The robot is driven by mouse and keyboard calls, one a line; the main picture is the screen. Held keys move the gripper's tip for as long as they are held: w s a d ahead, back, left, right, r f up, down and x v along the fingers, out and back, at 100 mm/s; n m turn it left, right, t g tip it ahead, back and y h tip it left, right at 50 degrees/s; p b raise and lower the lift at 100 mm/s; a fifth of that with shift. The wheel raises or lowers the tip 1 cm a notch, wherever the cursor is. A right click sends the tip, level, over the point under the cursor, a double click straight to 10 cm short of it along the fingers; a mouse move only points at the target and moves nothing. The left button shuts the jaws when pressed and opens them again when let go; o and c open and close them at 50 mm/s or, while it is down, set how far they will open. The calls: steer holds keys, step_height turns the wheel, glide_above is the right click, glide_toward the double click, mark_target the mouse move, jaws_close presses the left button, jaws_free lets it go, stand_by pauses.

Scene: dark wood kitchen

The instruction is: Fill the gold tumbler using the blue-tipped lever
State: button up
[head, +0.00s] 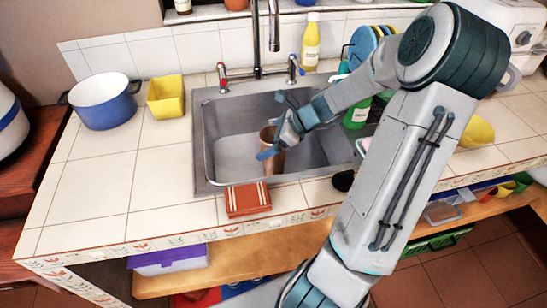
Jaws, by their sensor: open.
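The gold tumbler (271,163), copper-brown here, stands upright in the sink basin (228,157), below the tap. My gripper (276,146) is open at the tumbler, with one finger crossing in front of it. The gripper hides part of the tumbler, and I cannot tell whether they touch. I cannot see inside the tumbler. The tall metal tap (256,45) rises behind the sink. The blue-tipped lever (292,68) is to the right of the tap, and the red-tipped lever (222,72) is to its left. No water stream is visible.
A red-brown box (247,200) lies at the sink's front edge. A blue pot (103,102) and yellow container (166,98) stand left. A yellow bottle (311,43) stands behind the sink. A green bottle (356,113) is close to my arm. The front-left counter is clear.

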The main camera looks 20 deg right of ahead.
jaws_close()
stand_by(0.3)
steer(key=shift+w+r, duration=0.1)
steer(key=shift+r, duration=0.05)
